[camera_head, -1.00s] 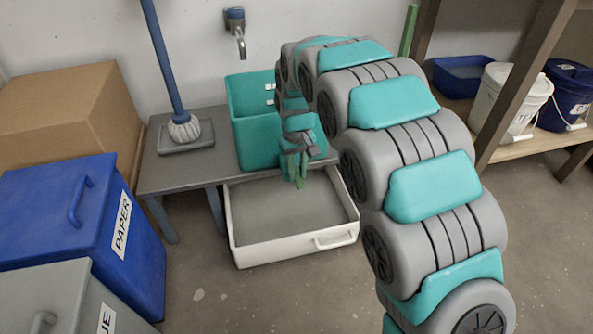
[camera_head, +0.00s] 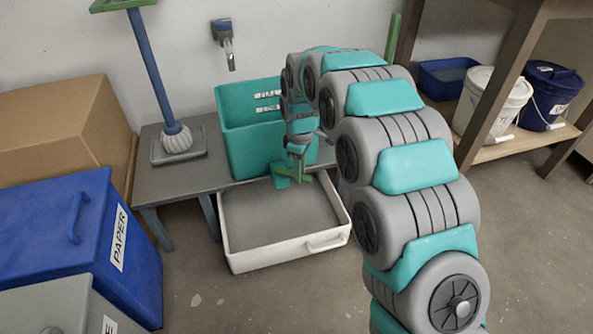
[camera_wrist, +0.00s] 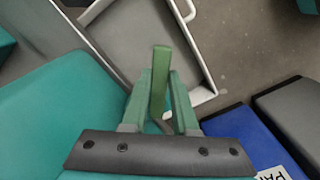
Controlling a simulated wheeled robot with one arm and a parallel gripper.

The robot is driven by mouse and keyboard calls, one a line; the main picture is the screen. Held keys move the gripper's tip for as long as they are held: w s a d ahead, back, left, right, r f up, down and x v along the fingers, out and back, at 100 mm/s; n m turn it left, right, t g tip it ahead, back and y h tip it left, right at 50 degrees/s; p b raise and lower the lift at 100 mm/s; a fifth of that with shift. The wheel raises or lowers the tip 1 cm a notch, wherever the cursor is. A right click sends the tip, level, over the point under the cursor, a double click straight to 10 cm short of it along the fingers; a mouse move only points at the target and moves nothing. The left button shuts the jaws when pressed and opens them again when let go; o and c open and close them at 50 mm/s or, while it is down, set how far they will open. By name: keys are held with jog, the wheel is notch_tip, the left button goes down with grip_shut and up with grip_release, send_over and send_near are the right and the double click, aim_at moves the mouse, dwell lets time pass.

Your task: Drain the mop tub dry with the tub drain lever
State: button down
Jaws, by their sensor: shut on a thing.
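The teal mop tub (camera_head: 235,150) stands on a grey bench against the wall; its inside shows partly, and I cannot tell how much water is in it. At its front, low down, my gripper (camera_head: 297,171) is shut on the green tub drain lever (camera_head: 308,179). In the wrist view the lever (camera_wrist: 160,70) sticks out between the two green fingers of my gripper (camera_wrist: 160,98), with the tub (camera_wrist: 50,125) close at the left. A teal spout piece (camera_head: 281,182) shows beside the lever, above the white-rimmed tray (camera_head: 285,259).
The tray sits on the floor before the bench (camera_head: 165,181). A blue PAPER bin (camera_head: 60,225) is at left. Buckets (camera_head: 490,105) stand on the right shelf.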

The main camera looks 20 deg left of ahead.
jog(key=shift+w+a+n+p, duration=0.15)
jog(key=shift+w+n+p, duration=0.4)
jog(key=shift+n, duration=0.75)
jog(key=shift+w+a+n+p, duration=0.2)
jog(key=shift+w+n, duration=0.5)
jog(key=shift+n, duration=0.6)
jog(key=shift+w+a+n+p, duration=0.1)
jog(key=shift+w+n+p, duration=0.45)
jog(key=shift+n, duration=0.75)
jog(key=shift+w, duration=0.15)
jog(key=c, duration=0.7)
grip_release()
jog(key=shift+r, duration=0.1)
jog(key=shift+r, duration=3.8)
